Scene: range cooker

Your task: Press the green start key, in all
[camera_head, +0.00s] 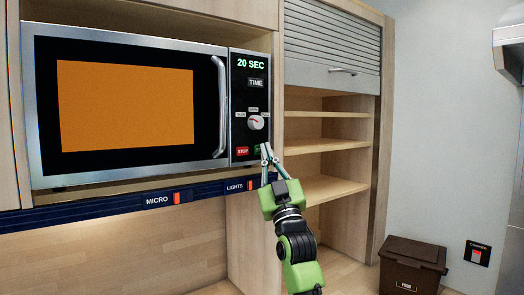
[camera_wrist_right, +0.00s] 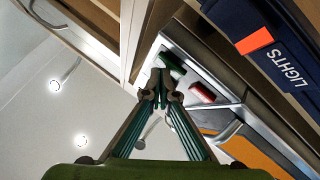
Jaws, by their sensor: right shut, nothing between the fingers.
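The microwave (camera_head: 210,171) sits in a wooden cabinet, its door shut and its window (camera_head: 125,104) glowing orange. Its display (camera_head: 250,63) reads 20 SEC. The green start key (camera_head: 257,149) is at the bottom right of the control panel, partly hidden by my right gripper (camera_head: 268,154). The red stop key (camera_head: 242,151) is just left of it. In the right wrist view, the closed fingertips (camera_wrist_right: 161,88) are close to the green key (camera_wrist_right: 172,65), with the red key (camera_wrist_right: 202,92) to the right. I cannot tell whether they touch the green key. My left gripper is out of view.
A dial (camera_head: 256,122) and a TIME button (camera_head: 256,83) are above the keys. A blue rail with MICRO (camera_head: 157,200) and LIGHTS (camera_head: 236,187) switches runs below. Open shelves (camera_head: 325,145) stand to the right, with a brown bin (camera_head: 412,262) beyond.

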